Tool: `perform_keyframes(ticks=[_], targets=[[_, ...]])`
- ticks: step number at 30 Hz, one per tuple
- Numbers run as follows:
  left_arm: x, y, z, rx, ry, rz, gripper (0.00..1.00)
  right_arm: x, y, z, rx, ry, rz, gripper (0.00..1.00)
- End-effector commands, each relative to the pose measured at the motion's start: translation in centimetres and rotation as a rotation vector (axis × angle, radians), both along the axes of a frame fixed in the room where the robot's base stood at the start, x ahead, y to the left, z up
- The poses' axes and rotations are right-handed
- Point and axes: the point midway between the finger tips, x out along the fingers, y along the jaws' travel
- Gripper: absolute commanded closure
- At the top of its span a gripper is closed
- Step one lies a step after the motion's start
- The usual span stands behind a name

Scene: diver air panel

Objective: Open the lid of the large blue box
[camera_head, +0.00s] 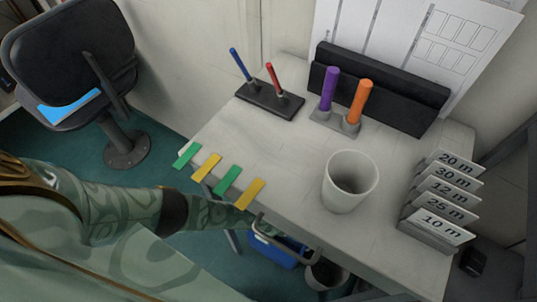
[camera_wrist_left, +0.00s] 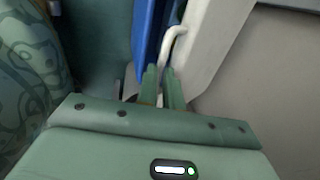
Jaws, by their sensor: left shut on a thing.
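The large blue box (camera_head: 270,252) stands on the floor under the front edge of the table, and only part of it shows past the rail. It appears as a tall blue strip in the left wrist view (camera_wrist_left: 147,38). I cannot tell how its lid sits. My left gripper (camera_wrist_left: 163,82) is shut on the pale rail (camera_wrist_left: 171,42) at the table's front edge, beside the blue strip. In the head view, the rail (camera_head: 283,246) shows and my left fingers are hidden near its left end. My right gripper is not in view.
The table (camera_head: 300,150) carries a white cup (camera_head: 350,181), several depth cards (camera_head: 444,205), a pen stand (camera_head: 270,101), purple and orange sticks and coloured strips. A dark bin (camera_head: 326,275) stands beside the box. A chair (camera_head: 75,60) stands at the left, with open floor near it.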

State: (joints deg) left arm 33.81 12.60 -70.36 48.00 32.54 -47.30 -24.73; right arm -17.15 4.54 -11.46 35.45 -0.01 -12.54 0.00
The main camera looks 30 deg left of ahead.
Motion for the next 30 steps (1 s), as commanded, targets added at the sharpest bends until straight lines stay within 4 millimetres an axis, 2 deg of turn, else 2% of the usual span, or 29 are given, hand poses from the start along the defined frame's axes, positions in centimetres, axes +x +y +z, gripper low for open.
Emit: perform_keyframes(ticks=[6,25,26,30], targets=[[0.80,-0.17,0.74,-0.003,-0.003,0.000,1.00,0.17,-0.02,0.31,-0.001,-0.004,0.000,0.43],[0.85,-0.21,0.77,-0.004,-0.003,0.000,1.00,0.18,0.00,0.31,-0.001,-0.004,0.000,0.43],[0.85,-0.21,0.77,-0.004,-0.002,0.000,0.84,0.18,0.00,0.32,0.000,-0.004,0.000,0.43],[0.85,-0.19,0.77,-0.003,-0.002,0.000,0.82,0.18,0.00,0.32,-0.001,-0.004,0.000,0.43]])
